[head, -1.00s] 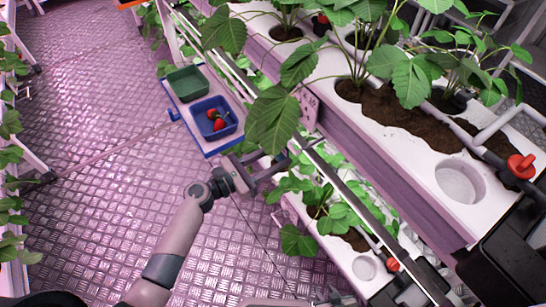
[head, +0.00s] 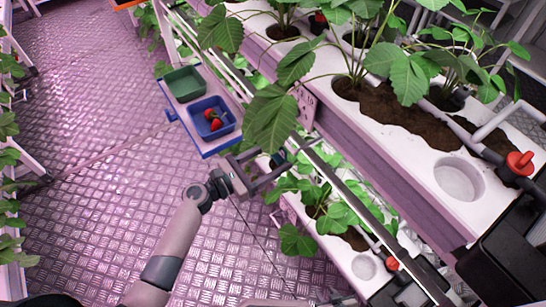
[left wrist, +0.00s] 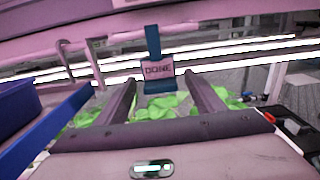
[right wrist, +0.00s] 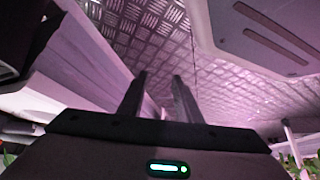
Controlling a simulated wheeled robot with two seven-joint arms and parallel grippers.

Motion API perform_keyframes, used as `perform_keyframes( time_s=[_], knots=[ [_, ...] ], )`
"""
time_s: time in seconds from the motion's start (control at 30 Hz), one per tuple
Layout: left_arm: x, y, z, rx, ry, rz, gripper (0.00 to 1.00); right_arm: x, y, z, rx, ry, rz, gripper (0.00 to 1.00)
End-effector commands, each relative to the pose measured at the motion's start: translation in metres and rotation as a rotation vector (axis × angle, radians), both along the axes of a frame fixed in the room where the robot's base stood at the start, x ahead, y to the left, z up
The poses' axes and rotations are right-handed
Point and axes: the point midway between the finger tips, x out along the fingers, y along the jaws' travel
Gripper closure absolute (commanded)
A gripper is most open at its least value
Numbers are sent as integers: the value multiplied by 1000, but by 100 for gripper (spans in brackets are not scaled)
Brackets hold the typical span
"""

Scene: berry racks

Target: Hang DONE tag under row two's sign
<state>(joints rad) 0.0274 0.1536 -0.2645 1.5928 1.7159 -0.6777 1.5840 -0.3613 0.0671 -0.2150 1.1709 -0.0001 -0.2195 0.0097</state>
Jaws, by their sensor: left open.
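The DONE tag (left wrist: 158,71) is a pale plate with dark lettering on a dark blue strap and backing. In the left wrist view it hangs upright, centred between the fingers of my left gripper (left wrist: 160,80). The fingers are open on either side of it; I see no contact. In the head view my left gripper (head: 288,156) is beside the rack, below a large leaf. A pinkish sign plate (head: 305,106) is on the rack's side, partly covered by that leaf; I cannot read it. My right gripper (right wrist: 160,78) is open and empty.
A blue-edged shelf holds a green bin (head: 185,81) and a blue bin (head: 225,128) with red berries, left of my left gripper. Pale hooks (left wrist: 94,62) hang from a rail left of the tag. Leaves crowd the rack; the floor (head: 90,200) at left is clear.

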Motion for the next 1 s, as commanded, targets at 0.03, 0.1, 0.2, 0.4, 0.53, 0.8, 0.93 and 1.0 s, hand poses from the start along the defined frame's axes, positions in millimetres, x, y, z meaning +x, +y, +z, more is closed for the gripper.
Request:
perform_keyframes(
  time_s=[0.03, 0.1, 0.2, 0.4, 0.53, 0.8, 0.93, 1.0],
  knots=[
    [-1, 1, 0, 1, 1, 0, 38, 0, 0, -1, 0, 1, 0, 69],
    [-3, 4, -1, 1, 1, 1, 38, -1, 0, -1, -1, 3, 0, 69],
    [-7, 10, -1, 1, 0, 1, 38, -2, -1, -4, -3, 12, 0, 69],
    [-24, 33, -2, 2, 0, 0, 38, -2, -3, -6, -8, 31, -4, 69],
    [-39, 53, -3, 3, 1, 1, 38, -6, -12, -10, -22, 63, -11, 69],
    [-71, 98, -3, 3, 1, 0, 38, -14, -21, -18, -41, 131, -18, 69],
    [-85, 116, -3, 2, 2, 0, 38, -19, -25, -22, -49, 163, -21, 69],
    [-91, 124, -2, 2, 1, 0, 38, -21, -27, -23, -52, 176, -22, 69]
  ],
)
